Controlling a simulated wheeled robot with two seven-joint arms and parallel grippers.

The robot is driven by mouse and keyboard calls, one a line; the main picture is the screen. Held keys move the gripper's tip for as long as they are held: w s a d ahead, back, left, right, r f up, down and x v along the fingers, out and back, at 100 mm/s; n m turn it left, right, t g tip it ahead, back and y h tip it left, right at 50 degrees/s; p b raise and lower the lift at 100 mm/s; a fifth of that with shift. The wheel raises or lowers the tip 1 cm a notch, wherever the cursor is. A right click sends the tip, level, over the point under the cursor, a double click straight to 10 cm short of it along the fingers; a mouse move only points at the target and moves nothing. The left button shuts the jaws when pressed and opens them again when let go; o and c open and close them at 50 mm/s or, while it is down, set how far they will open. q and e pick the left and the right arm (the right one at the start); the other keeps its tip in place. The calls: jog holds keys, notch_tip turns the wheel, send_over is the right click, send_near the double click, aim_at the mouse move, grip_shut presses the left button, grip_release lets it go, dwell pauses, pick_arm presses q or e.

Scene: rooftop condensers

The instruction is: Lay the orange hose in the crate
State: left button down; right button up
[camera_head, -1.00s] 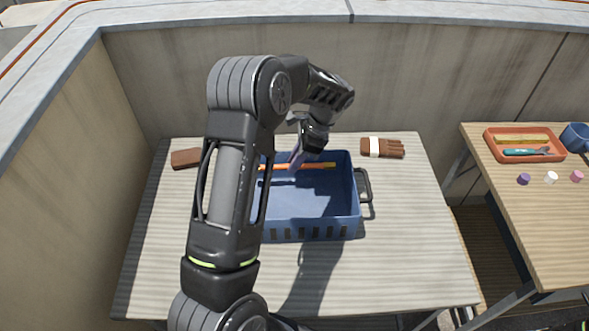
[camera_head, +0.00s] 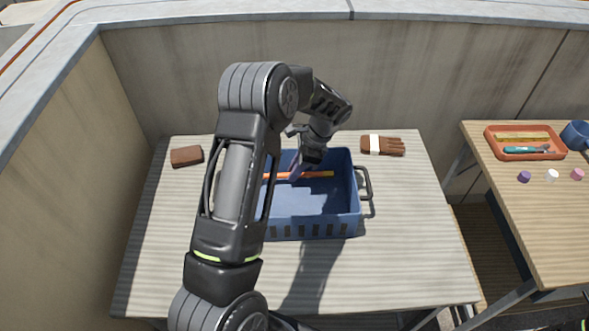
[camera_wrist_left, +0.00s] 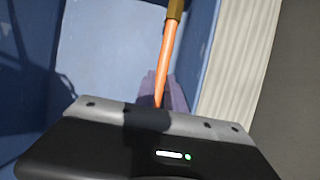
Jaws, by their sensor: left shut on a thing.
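The orange hose (camera_head: 318,174) is a straight, thin length with a yellowish end at the right. It lies crosswise within the outline of the blue crate (camera_head: 310,231) in the head view. My left gripper (camera_head: 296,172) is shut on the hose near its middle. In the left wrist view the hose (camera_wrist_left: 169,50) runs out from between the purplish fingers (camera_wrist_left: 160,92), with the blue crate floor (camera_wrist_left: 105,45) behind it. I cannot tell whether the hose touches the floor. My left arm hides the crate's left side.
The table (camera_head: 400,240) is clear in front. A second table at right bears an orange tray (camera_head: 520,157), a blue cup (camera_head: 576,135) and small caps (camera_head: 552,175).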

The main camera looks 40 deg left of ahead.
pick_arm(q)
jog(key=c, duration=1.7)
grip_release()
jog(key=shift+r, duration=0.15)
jog(key=shift+r, duration=0.25)
jog(key=b+v, duration=0.1)
jog(key=v, duration=1.1)
jog(key=shift+s+a+r, duration=0.1)
jog(key=shift+r, duration=0.2)
